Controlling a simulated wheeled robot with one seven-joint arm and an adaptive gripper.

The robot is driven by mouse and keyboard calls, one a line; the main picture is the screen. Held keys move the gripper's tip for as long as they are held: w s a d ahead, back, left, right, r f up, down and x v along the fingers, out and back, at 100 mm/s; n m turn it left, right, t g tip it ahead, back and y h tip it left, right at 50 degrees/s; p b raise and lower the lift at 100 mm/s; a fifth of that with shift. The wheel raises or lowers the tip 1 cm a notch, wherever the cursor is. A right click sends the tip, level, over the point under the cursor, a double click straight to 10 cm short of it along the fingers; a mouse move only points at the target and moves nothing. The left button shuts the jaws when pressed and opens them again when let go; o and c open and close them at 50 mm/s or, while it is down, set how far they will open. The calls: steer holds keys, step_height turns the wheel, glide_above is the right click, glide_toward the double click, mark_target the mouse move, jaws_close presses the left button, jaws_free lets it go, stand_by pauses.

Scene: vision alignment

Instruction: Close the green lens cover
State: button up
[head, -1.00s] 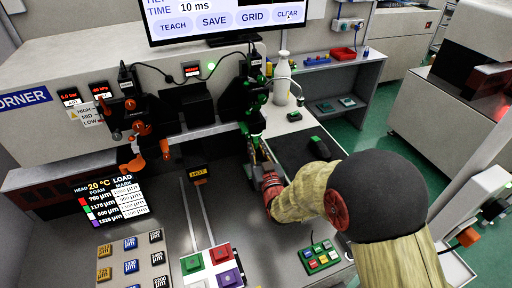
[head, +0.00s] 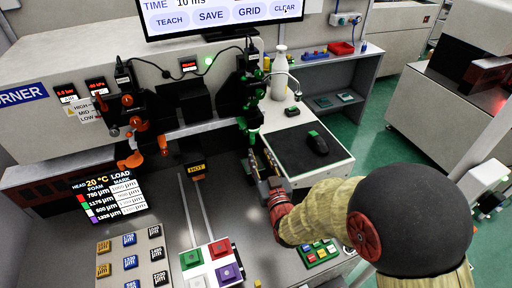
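The green-marked camera unit (head: 250,95) stands at the back edge of the bench, right of centre in the head view. The green lens cover (head: 243,124) shows as small green parts low on this unit. Its exact shape and whether it is open or shut are too small to tell. My gripper (head: 262,160) is just below and in front of the unit, pointing toward it. Its two fingers appear spread with a gap and nothing visible between them. It looks apart from the green parts.
An orange-marked camera unit (head: 132,120) stands to the left. A white bottle (head: 279,75) and a black mouse (head: 317,142) on a dark pad are to the right. Button blocks (head: 212,265) lie in front.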

steer(key=shift+v, duration=2.05)
steer(key=shift+c, duration=0.3)
